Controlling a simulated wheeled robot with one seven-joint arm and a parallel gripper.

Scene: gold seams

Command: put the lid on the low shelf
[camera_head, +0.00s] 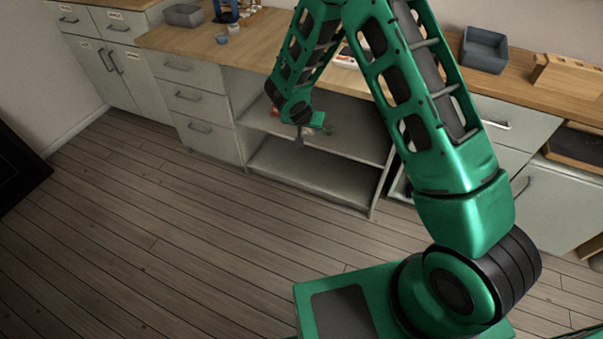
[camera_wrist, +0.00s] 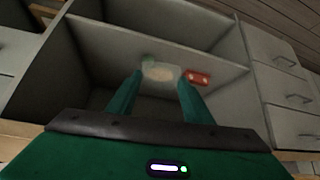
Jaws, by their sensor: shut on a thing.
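My gripper (camera_wrist: 160,82) is shut on a pale, flat, roundish piece, seemingly the lid (camera_wrist: 161,73), seen between the fingertips in the wrist view. In the head view my gripper (camera_head: 308,126) is at the front of the open shelf unit, and the lid cannot be made out clearly. The unit has a middle board (camera_head: 352,143) and a bottom board (camera_head: 290,172). In the wrist view, which is turned over, the lid shows against the upper compartment. I cannot tell whether it touches the board.
A red thing (camera_wrist: 197,78) is beside the lid, towards the drawers (camera_head: 200,110). The bottom compartment looks empty. A wooden counter (camera_head: 190,42) runs above, with a grey bin (camera_head: 484,50) and a wooden block (camera_head: 566,72). The plank floor (camera_head: 180,230) in front is clear.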

